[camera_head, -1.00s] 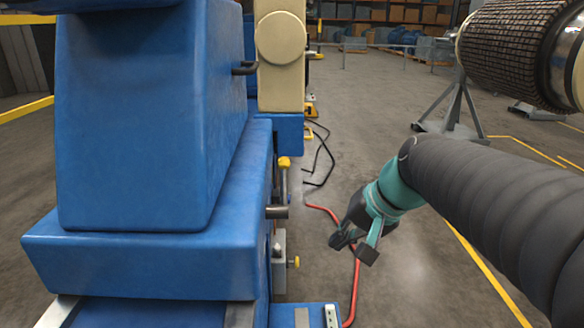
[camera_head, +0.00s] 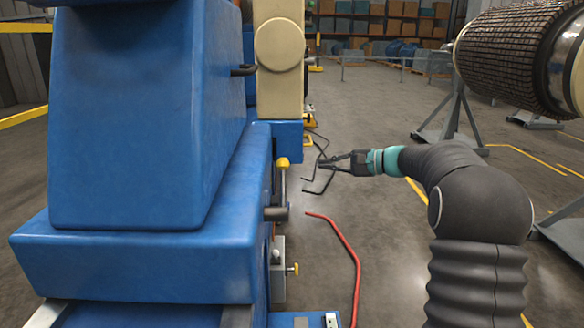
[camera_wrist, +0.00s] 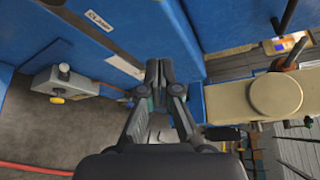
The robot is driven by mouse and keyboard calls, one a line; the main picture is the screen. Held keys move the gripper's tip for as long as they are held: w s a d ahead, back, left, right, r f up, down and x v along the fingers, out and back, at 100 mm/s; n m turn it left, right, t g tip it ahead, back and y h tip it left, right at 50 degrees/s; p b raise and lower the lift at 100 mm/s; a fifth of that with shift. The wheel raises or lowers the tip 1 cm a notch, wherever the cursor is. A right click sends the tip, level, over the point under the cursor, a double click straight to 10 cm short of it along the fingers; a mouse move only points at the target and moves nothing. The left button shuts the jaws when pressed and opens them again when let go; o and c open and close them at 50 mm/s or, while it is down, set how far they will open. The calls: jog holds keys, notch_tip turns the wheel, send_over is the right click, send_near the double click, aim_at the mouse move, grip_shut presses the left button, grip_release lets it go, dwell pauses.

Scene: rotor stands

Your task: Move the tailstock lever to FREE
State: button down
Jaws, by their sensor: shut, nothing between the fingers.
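The blue tailstock (camera_head: 140,265) fills the left of the head view. A lever with a yellow knob (camera_head: 283,163) stands upright against its right side, above a dark cylindrical stub (camera_head: 276,213). My gripper (camera_head: 322,164) is right of the yellow knob in the picture, apart from it, pointing left. In the wrist view its fingertips (camera_wrist: 159,66) are together and hold nothing. That view also shows a white label (camera_wrist: 100,20), perhaps reading CLAMP, on the blue side. I cannot make out the lever there; my fingers may hide it.
A grey block with a small yellow knob (camera_head: 293,269) sits lower on the machine's side. A beige housing (camera_head: 280,60) stands beyond. A red hose (camera_head: 345,250) and black cables lie on the floor. A rotor (camera_head: 510,60) on stands is at right.

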dwell(0.3)
jog(key=x, duration=1)
jog(key=shift+s+a+r, duration=0.1)
jog(key=shift+s+r, duration=0.2)
jog(key=shift+s, duration=0.3)
jog(key=shift+s+a+r, duration=0.15)
jog(key=shift+s+r, duration=0.1)
jog(key=shift+s, duration=0.35)
jog(key=shift+s+a+r, duration=0.1)
jog(key=shift+s+r, duration=0.2)
jog(key=shift+s, duration=0.3)
jog(key=shift+a, duration=0.15)
